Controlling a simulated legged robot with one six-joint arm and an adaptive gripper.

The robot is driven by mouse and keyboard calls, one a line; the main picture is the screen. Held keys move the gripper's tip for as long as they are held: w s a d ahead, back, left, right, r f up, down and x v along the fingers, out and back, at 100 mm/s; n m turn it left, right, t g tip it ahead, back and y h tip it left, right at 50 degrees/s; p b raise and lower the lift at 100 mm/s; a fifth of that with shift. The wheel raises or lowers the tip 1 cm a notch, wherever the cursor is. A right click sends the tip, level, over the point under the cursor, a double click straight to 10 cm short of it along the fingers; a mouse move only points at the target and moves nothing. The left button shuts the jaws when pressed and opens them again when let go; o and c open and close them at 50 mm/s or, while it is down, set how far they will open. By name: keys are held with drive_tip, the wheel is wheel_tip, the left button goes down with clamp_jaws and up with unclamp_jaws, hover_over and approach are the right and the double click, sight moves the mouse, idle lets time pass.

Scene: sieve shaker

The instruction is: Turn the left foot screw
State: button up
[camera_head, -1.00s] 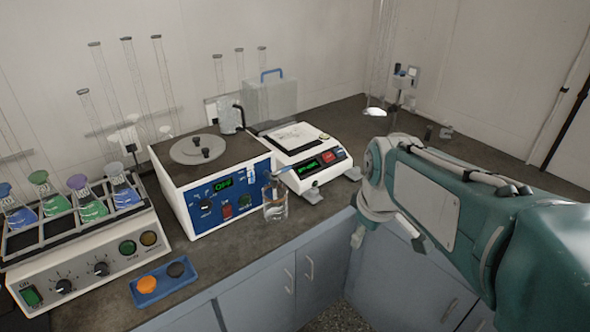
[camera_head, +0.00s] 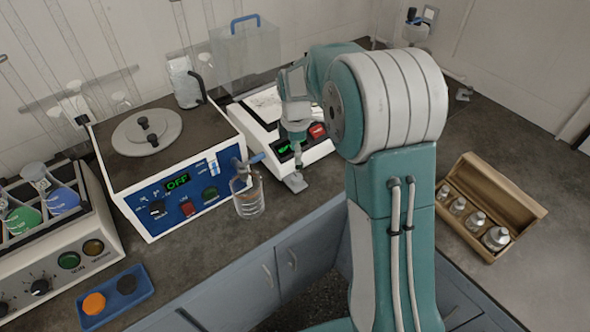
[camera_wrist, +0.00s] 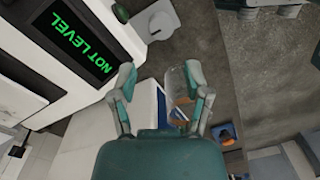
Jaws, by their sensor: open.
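The white balance (camera_head: 312,152) stands on the dark bench, partly hidden behind my arm. In the wrist view its display (camera_wrist: 82,42) shows "NOT LEVEL" in green. Its left foot screw (camera_head: 295,183) is a grey foot at the front left corner. The foot also shows in the wrist view (camera_wrist: 156,20), ahead of the fingers. My gripper (camera_head: 298,158) points down just above this foot in the head view. In the wrist view my gripper (camera_wrist: 160,85) is open, with nothing held between its fingers; the foot lies beyond the fingertips, apart from them.
A wooden box of weights (camera_head: 490,205) is on the right. A blue tray (camera_head: 140,292) lies at the front left.

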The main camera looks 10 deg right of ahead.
sight(296, 176)
drive_tip(key=f, duration=0.9)
drive_tip(key=shift+s+d+f, duration=0.15)
drive_tip(key=shift+d+f, duration=0.05)
drive_tip(key=shift+f, duration=0.05)
drive_tip(key=shift+a, duration=0.2)
drive_tip(key=shift+c, duration=0.6)
clamp_jaws()
